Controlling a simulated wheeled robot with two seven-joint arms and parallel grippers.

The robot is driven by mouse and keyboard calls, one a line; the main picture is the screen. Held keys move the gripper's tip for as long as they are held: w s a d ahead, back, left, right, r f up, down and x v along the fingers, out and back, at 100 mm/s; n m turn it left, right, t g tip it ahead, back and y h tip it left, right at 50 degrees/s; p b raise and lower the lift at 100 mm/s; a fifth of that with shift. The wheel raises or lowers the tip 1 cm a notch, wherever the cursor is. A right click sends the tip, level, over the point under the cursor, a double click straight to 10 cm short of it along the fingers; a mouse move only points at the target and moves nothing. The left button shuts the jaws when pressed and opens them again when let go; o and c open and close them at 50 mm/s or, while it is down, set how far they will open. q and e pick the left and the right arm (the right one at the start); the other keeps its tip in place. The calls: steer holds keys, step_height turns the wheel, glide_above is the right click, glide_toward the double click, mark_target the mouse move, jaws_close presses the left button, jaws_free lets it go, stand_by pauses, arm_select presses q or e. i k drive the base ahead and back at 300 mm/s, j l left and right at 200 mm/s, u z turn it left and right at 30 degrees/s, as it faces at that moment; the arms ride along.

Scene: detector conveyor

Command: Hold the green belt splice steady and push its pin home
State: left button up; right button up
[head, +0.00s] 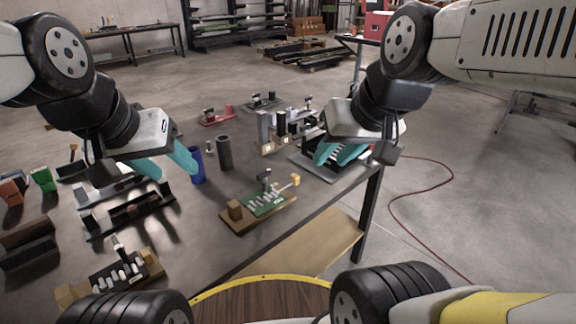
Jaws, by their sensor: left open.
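The green belt splice (268,203) lies on a wooden base near the front edge of the grey table, with pale pieces in a row across it. A small yellow-orange block (295,180) stands at its right end, and a dark upright part rises behind it; I cannot tell which part is the pin. My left gripper (173,170) is open, with teal fingers, above the table to the left of the splice. My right gripper (338,154) hangs behind and right of the splice; its teal fingers look close together. Neither gripper touches the splice.
A blue cylinder (198,168) stands beside my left fingers, and a dark cylinder (224,152) to its right. A black splice (120,272) sits at the front left. A red-based fixture (216,116) is farther back. Bare table (195,225) lies left of the green splice.

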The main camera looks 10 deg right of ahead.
mark_target(294, 178)
steer(key=i+l+u, duration=0.1)
steer(key=l+u, duration=0.7)
steer(key=l, duration=0.25)
steer(key=l+u, duration=0.4)
steer(key=l, duration=0.15)
